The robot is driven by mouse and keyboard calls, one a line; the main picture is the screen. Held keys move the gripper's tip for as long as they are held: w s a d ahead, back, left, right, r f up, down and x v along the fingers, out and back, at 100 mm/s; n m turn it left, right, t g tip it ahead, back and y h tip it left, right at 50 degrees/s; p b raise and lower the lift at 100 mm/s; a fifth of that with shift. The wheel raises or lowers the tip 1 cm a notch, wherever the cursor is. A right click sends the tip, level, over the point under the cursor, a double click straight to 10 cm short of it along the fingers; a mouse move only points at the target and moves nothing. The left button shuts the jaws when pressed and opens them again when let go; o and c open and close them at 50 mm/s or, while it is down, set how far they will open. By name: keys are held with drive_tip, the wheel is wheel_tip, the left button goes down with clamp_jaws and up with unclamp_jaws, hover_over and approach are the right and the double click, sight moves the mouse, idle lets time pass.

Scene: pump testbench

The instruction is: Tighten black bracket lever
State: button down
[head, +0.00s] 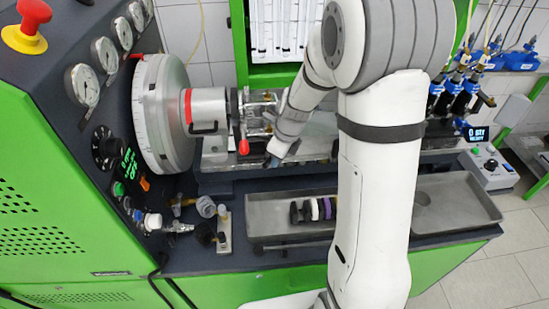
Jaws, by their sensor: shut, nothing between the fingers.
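My white arm reaches down and left to the bench, and its wrist ends beside the clamped pump assembly (262,112). My gripper (272,160) is small and partly hidden by the wrist; it is shut and seems empty, low at the right of the assembly. A black curved lever (204,129) shows on the silver coupling cylinder (207,108), left of my gripper and apart from it. A lever with a red knob (243,147) hangs between them. I cannot tell for sure which part is the bracket lever, or whether my gripper touches anything.
The large graduated wheel (160,113) and the gauge panel stand at the left. A metal tray (455,205) with black, white and purple round parts (313,210) lies in front. Loose fittings (206,207) lie by the panel. Blue injectors (466,95) stand at the right.

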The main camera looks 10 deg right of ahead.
drive_tip(key=p+v, duration=0.3)
drive_tip(key=v, duration=0.4)
drive_tip(key=shift+s, duration=0.1)
drive_tip(key=s+d+r+n+t+h+b, duration=0.1)
drive_tip(key=s+n+b, duration=0.3)
drive_tip(key=s+n, duration=0.6)
drive_tip(key=s+d+r+n+h+b, duration=0.1)
drive_tip(key=s+r+n+b, duration=0.3)
drive_tip(key=s+n, duration=0.6)
drive_tip(key=n, duration=0.5)
drive_tip(key=shift+s+d+t, duration=0.3)
drive_tip(key=shift+t, duration=0.1)
